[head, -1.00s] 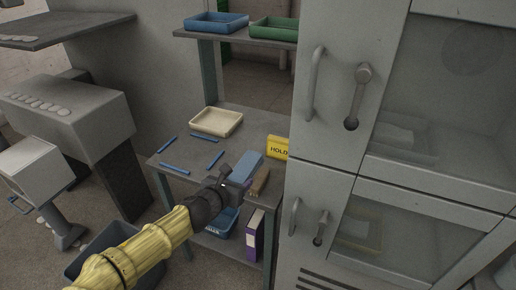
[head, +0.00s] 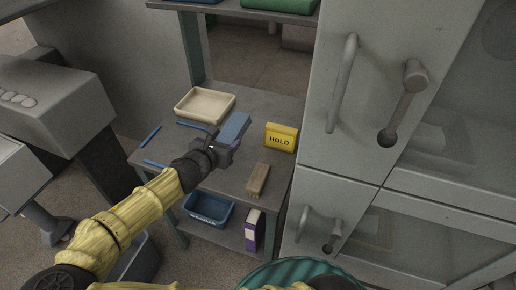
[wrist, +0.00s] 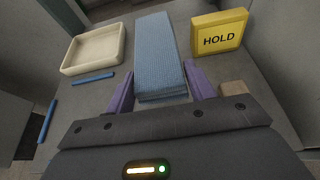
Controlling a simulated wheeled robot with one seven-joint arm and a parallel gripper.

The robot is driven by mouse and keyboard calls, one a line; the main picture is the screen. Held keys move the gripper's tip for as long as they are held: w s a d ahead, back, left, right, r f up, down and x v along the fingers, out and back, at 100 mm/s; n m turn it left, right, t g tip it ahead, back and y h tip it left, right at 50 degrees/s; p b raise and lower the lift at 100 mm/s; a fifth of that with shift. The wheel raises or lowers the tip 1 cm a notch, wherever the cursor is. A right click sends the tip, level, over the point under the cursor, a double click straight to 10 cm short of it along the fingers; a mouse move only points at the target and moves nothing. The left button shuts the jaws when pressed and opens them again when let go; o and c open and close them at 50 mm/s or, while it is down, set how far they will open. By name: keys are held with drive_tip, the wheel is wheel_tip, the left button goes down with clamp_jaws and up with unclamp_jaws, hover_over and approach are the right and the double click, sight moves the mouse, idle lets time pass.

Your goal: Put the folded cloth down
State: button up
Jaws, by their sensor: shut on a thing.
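The folded cloth (head: 235,128) is a blue, ribbed, long flat bundle, and it fills the middle of the wrist view (wrist: 159,60). My gripper (head: 226,144) is shut on its near end, with a purple finger on each side in the wrist view (wrist: 162,90). The cloth points away from me over the grey table (head: 225,182), between the cream tray and the yellow HOLD sign. I cannot tell whether its underside touches the table top.
The cream tray (head: 205,105) is left of the cloth and the yellow HOLD sign (head: 281,137) right. A wooden brush (head: 258,179) lies near the right edge. Blue sticks (head: 150,136) lie at the left. A blue bin (head: 208,209) and purple binder (head: 252,230) are below. A grey cabinet (head: 340,190) stands right.

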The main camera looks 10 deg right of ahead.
drive_tip(key=shift+s+f, duration=0.1)
drive_tip(key=shift+f, duration=0.05)
wheel_tip(320, 180, down, 6)
drive_tip(key=shift+r+b, duration=0.1)
drive_tip(key=shift+b, duration=0.4)
drive_tip(key=shift+f, duration=1.95)
drive_tip(key=o, duration=1)
drive_tip(key=v, duration=1.2)
